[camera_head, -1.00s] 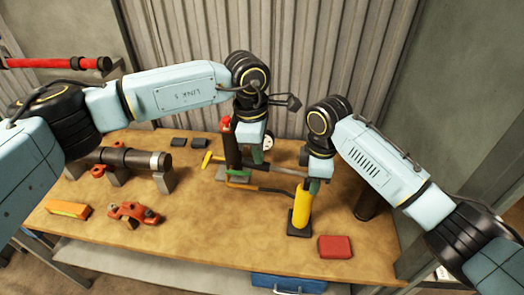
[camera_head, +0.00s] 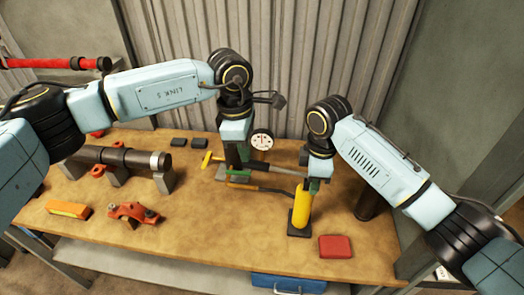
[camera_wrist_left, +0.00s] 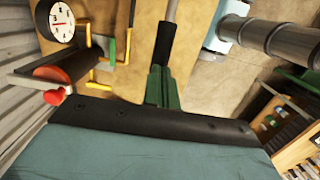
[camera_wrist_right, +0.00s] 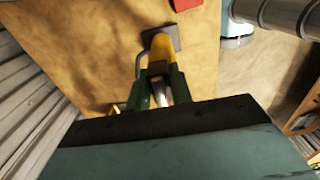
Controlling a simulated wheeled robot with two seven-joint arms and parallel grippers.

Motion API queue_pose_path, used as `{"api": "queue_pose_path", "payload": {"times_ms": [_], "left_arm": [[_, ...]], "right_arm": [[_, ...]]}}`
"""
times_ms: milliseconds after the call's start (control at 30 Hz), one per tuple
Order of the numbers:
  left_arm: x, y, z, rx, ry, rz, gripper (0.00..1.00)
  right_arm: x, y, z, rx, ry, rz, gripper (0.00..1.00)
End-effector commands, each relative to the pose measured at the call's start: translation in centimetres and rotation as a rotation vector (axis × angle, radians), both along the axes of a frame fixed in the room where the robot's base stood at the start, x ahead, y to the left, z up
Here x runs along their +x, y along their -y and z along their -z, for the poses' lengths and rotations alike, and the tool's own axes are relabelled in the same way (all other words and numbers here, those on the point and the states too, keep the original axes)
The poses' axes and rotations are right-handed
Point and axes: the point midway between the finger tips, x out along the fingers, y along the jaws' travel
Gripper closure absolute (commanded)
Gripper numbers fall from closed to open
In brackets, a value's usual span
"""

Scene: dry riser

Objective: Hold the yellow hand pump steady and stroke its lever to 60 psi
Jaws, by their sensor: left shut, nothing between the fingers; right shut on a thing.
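The yellow hand pump (camera_head: 302,208) stands upright on its black base at the front right of the bench; it also shows in the right wrist view (camera_wrist_right: 161,48). My right gripper (camera_head: 314,186) is shut on the pump's upper part. The grey lever (camera_head: 287,170) runs left from the pump top and ends in a black grip (camera_wrist_left: 166,45). My left gripper (camera_wrist_left: 161,75) is shut and empty, fingertips at the grip's outer end; I cannot tell whether they touch it. The white dial gauge (camera_head: 262,140) stands behind the lever; its reading is too small to tell.
A red block (camera_head: 335,247) lies right of the pump. A dark pipe on stands (camera_head: 125,158), an orange clamp (camera_head: 133,213) and an orange level (camera_head: 68,209) occupy the left. The front middle of the bench is clear.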

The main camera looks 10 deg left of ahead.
Motion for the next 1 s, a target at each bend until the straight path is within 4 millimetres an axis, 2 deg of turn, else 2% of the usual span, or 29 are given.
{"api": "queue_pose_path", "payload": {"times_ms": [33,133,233,500,700,833,1000], "left_arm": [[0.0,0.0,0.1,0.0,-0.001,0.0,1.0],[0.0,0.0,-0.2,0.0,0.0,0.0,1.0],[0.0,-0.1,-1.3,0.001,0.002,0.0,1.0],[0.0,-0.7,-7.1,0.0,0.005,0.0,1.0],[-0.1,-1.0,-10.5,0.0,0.003,0.0,1.0],[-0.1,-1.2,-11.6,0.001,0.002,-0.001,1.0],[-0.2,-1.2,-12.0,0.001,0.001,0.0,1.0]], "right_arm": [[-0.3,0.1,0.5,-0.005,-0.01,0.001,1.0],[-0.3,0.1,0.5,-0.005,-0.01,0.001,1.0],[-0.3,0.1,0.5,-0.005,-0.01,0.001,1.0],[-0.3,0.1,0.5,-0.006,-0.01,0.001,1.0],[-0.3,0.1,0.6,-0.006,-0.01,0.001,1.0],[-0.3,0.1,0.6,-0.006,-0.01,0.001,1.0],[-0.3,0.1,0.6,-0.006,-0.01,0.001,1.0]]}}
